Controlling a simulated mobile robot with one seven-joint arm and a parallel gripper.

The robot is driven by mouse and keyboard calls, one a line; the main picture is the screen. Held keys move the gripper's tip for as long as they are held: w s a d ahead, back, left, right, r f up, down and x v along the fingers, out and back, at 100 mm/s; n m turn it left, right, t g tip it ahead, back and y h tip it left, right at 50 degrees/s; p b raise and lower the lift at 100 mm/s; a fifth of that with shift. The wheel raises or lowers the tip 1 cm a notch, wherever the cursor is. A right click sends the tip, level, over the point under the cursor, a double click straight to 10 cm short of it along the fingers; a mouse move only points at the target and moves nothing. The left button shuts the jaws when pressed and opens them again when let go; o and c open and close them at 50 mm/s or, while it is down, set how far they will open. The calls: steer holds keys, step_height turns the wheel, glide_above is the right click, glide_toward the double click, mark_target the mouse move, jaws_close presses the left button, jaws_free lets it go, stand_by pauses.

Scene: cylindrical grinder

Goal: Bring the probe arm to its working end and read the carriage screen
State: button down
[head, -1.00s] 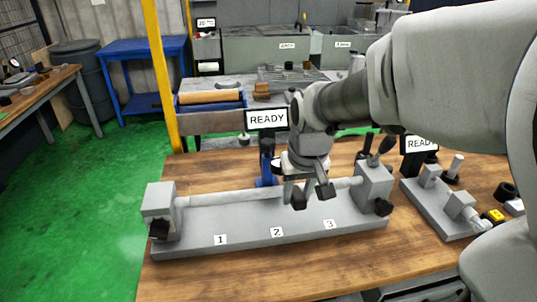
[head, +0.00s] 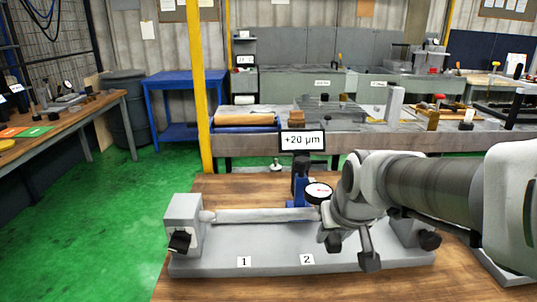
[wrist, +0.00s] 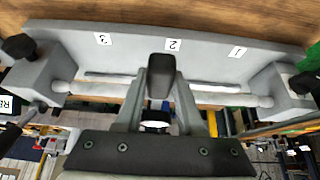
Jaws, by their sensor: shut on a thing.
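The blue probe carriage (head: 301,182) stands behind the shaft (head: 265,215), which lies between the end blocks of the grey bed (head: 225,262). The carriage screen (head: 302,141) reads "+20 µm". A round white dial (head: 318,193) sits at the carriage, just left of my wrist. My gripper (head: 351,250) is over the bed, right of label 2, and hides label 3 in the head view. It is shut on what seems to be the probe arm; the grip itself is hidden. In the wrist view, my gripper (wrist: 162,75) is in front of the shaft, near label 2.
A yellow post (head: 199,90) stands behind the bed at left. A black knob (head: 180,242) juts from the left end block. My arm covers the right of the bench. Farther back are a blue table (head: 172,84) and a bench with trays.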

steer(key=shift+s+f, duration=0.1)
steer(key=shift+f, duration=0.15)
steer(key=c, duration=0.5)
jaws_free()
steer(key=shift+r, duration=0.1)
steer(key=p+v, duration=0.4)
steer(key=v, duration=1.3)
steer(key=shift+r, duration=0.15)
